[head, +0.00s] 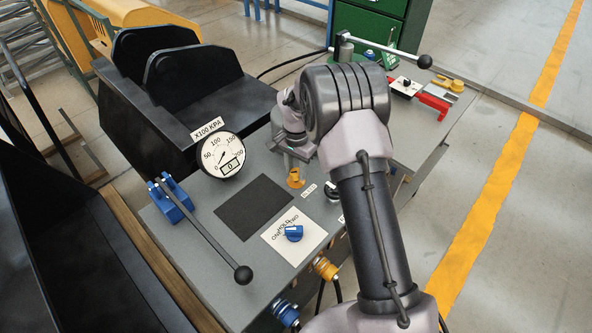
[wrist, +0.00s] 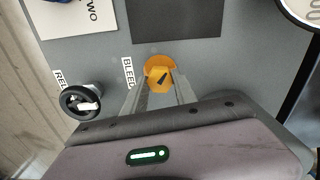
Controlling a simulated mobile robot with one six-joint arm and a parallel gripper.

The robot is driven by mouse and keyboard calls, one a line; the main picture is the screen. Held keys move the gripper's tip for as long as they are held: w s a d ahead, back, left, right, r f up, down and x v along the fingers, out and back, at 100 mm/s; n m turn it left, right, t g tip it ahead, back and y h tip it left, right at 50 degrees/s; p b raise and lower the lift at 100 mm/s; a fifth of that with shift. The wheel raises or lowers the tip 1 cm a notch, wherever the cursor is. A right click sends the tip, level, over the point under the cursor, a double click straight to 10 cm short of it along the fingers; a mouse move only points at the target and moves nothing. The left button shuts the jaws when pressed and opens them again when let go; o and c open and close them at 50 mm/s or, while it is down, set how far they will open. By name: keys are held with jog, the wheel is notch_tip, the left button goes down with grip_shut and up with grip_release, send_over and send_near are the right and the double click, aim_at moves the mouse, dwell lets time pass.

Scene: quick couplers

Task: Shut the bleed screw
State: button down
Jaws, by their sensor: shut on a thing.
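The bleed screw is a small orange-yellow knob (head: 295,178) on the grey bench top, right of the black mat. In the wrist view the orange knob (wrist: 157,66) has a dark pointer mark on top and a BLEED label at its left. My gripper (wrist: 161,92) reaches down to it, with one finger on each side, shut on it. In the head view my gripper (head: 291,152) is just above and behind the knob, partly hidden by my arm. The dial gauge (head: 223,155), marked X100 KPA, shows a 0 in its small window.
A black release knob (wrist: 80,102) stands left of the screw. A blue selector (head: 294,233) on a white plate is nearer the front. A long black lever (head: 215,244) extends from a blue base. Hose couplers (head: 326,269) sit at the bench edge. The black mat (head: 253,207) is clear.

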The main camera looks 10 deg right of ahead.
aim_at(296, 172)
jog(key=m+b, duration=0.1)
jog(key=m, duration=0.4)
jog(key=shift+m, duration=0.3)
jog(key=m+b, duration=0.1)
jog(key=m, duration=0.3)
jog(key=shift+m+b, duration=0.4)
jog(key=c, duration=1)
grip_release()
notch_tip(296, 172, up, 18)
jog(key=p, duration=0.6)
jog(key=shift+f, duration=0.25)
